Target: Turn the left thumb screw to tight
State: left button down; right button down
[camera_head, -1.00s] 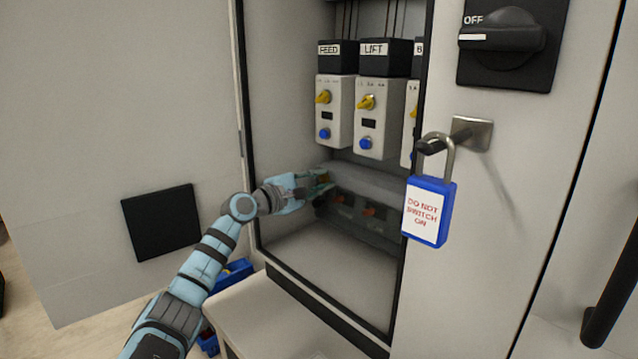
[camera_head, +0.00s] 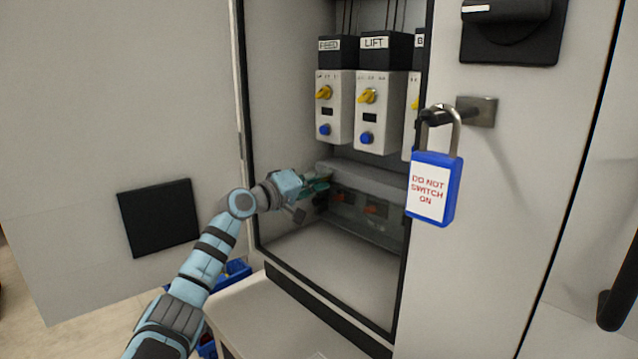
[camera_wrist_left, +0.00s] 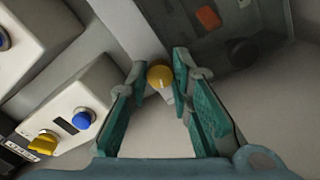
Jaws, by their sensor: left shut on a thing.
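My left gripper (camera_head: 318,184) reaches into the open cabinet, at the left end of a grey ledge (camera_head: 370,178) below the switch modules. In the left wrist view, its two teal fingers (camera_wrist_left: 160,88) stand on either side of a small round yellow knob with a pale lower part (camera_wrist_left: 160,77). I take this to be the left thumb screw; the gripper is shut on it. No tightness marking is readable. In the head view the fingers hide the screw. A see-through cover (camera_wrist_left: 220,25) lies beside it, with orange parts behind. My right gripper is not in view.
The FEED module (camera_head: 334,105) and LIFT module (camera_head: 378,115) hang above the gripper. A blue padlock (camera_head: 433,188) hangs at the cabinet's right side. The cabinet floor (camera_head: 320,262) is clear. A black panel (camera_head: 158,217) is at left.

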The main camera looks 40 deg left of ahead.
pick_arm(q)
jog(key=m, duration=0.1)
jog(key=m+b, duration=0.1)
jog(key=m, duration=0.3)
jog(key=shift+f, duration=0.3)
jog(key=m+b, duration=0.1)
jog(key=m, duration=0.4)
jog(key=shift+a+m+b, duration=0.1)
jog(key=shift+m+b, duration=0.2)
jog(key=shift+m, duration=0.1)
jog(key=m, duration=0.3)
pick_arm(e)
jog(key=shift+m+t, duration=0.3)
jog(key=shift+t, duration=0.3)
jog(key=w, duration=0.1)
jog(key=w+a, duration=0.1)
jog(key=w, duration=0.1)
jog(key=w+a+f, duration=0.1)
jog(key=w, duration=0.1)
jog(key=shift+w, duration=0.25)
pick_arm(q)
jog(key=shift+r, duration=0.1)
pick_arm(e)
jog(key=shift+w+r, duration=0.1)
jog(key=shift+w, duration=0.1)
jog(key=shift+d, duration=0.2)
